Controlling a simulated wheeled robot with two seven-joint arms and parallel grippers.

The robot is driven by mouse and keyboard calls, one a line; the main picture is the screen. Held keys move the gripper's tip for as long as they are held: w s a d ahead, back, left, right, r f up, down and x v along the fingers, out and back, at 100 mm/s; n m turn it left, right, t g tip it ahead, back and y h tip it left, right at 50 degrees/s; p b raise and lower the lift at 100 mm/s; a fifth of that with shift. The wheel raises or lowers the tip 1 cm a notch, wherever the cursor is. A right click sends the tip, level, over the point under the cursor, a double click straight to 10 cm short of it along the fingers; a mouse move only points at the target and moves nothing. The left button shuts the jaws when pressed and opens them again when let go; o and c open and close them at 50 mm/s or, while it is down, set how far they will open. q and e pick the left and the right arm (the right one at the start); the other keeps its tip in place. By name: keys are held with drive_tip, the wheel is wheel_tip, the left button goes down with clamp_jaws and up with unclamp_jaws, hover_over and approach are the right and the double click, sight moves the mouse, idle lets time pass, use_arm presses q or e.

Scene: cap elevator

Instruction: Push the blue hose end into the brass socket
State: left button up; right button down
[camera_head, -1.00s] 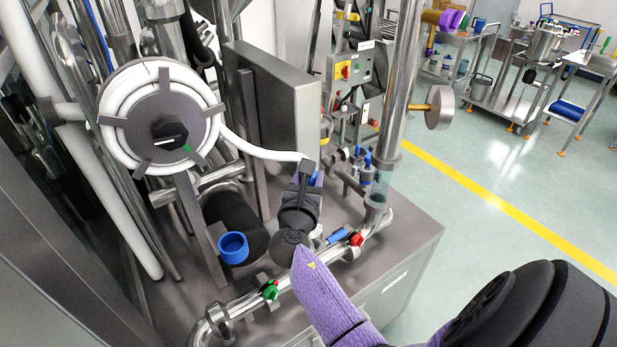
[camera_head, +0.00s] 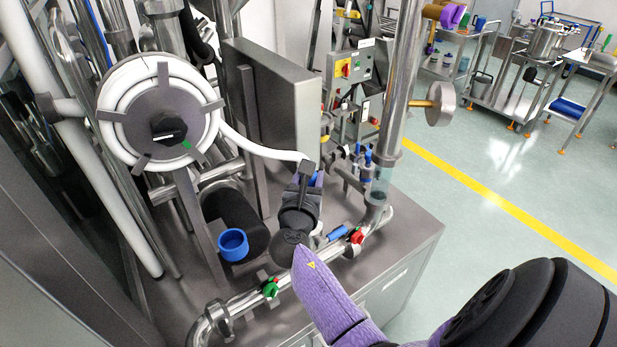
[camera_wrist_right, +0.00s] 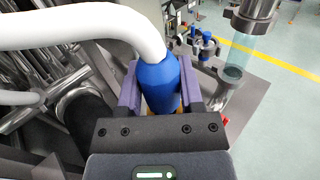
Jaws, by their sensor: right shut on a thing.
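My right gripper (camera_head: 312,181) is shut on the blue hose end at the end of the white hose. In the right wrist view the blue hose end (camera_wrist_right: 159,86) stands between my two purple-grey fingers (camera_wrist_right: 160,95), with the white hose (camera_wrist_right: 85,35) bending away to the left from its top. In the head view only a little blue shows beside my fingers. A small brass-coloured patch (camera_wrist_right: 146,106) shows low beside the hose end; I cannot tell whether it is the brass socket or whether the hose end touches it. My left gripper is not in view.
The white hose runs from a reel (camera_head: 161,115) on the left. A grey cabinet (camera_head: 277,100) stands behind my right gripper. A pipe with red (camera_head: 357,236) and green (camera_head: 270,289) valves runs along the bench front.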

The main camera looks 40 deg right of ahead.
drive_tip(key=shift+f+b, duration=0.65)
drive_tip(key=shift+f, duration=0.25)
drive_tip(key=shift+c, duration=0.7)
unclamp_jaws()
drive_tip(key=p+v, duration=0.2)
drive_tip(key=v, duration=0.5)
